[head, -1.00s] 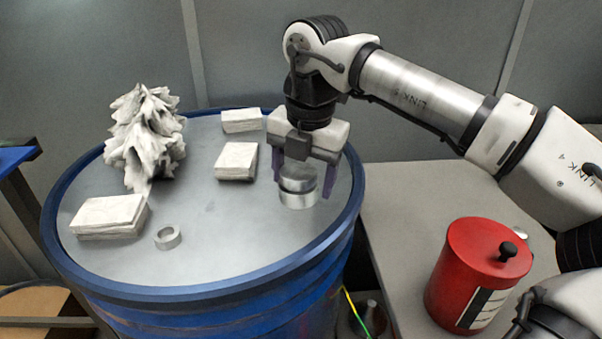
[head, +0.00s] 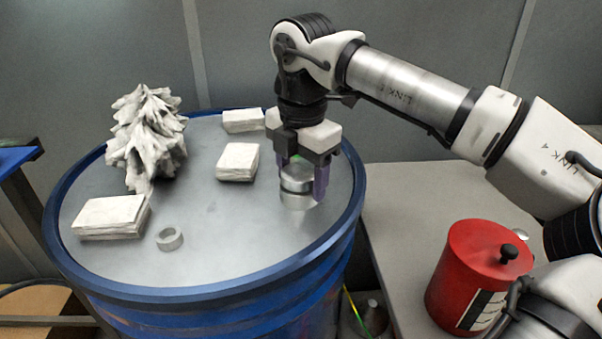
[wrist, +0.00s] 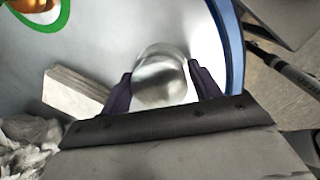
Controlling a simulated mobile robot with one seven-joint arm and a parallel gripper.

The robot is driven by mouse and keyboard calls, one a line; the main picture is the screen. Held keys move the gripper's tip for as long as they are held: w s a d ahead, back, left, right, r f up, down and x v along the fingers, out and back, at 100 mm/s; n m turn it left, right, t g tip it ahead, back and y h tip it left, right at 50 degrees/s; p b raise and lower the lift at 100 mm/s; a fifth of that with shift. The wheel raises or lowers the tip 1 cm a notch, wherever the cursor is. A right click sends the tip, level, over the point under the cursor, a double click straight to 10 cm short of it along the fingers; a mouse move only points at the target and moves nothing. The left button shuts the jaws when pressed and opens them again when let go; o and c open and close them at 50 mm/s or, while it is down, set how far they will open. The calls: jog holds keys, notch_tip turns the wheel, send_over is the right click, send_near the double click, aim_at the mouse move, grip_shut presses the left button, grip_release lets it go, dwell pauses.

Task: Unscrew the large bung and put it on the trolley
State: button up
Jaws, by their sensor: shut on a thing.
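The large bung (head: 298,200) is a round silver metal piece at the right side of the blue drum's top (head: 215,265). It stands upright; whether it is still seated in its opening or lifted slightly, I cannot tell. My gripper (head: 302,178) points down over it with its purple fingers shut on its sides. In the wrist view, the bung (wrist: 160,78) sits between the two finger tips (wrist: 160,90). A grey flat top (head: 415,205), which may be the trolley, stands to the right of the drum, lower than the drum's top.
A red lidded can (head: 475,275) stands on the grey top; its rear left part is clear. On the drum are a crumpled white rag heap (head: 145,140), folded cloth stacks (head: 238,160) and a small metal ring (head: 169,239). The drum's blue rim (head: 345,235) is slightly raised.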

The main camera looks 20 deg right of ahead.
jog(key=r+n, duration=0.1)
jog(key=r+n+h, duration=0.1)
jog(key=n, duration=0.1)
jog(key=shift+s+p, duration=0.2)
jog(key=shift+p, duration=0.15)
jog(key=shift+c, duration=0.2)
jog(key=shift+r+n+t, duration=0.1)
jog(key=shift+n+t, duration=0.2)
jog(key=shift+n, duration=0.4)
jog(key=shift+c, duration=0.2)
jog(key=n, duration=0.1)
jog(key=n+p, duration=0.1)
jog(key=shift+a+r+n, duration=0.15)
jog(key=shift+r+n, duration=0.05)
jog(key=shift+n, duration=0.1)
jog(key=shift+c, duration=0.6)
jog(key=shift+a+n+y, duration=0.1)
jog(key=shift+n+y, duration=0.2)
jog(key=shift+n, duration=0.6)
jog(key=shift+f, duration=0.1)
jog(key=shift+f+n, duration=0.1)
jog(key=shift+n, duration=1)
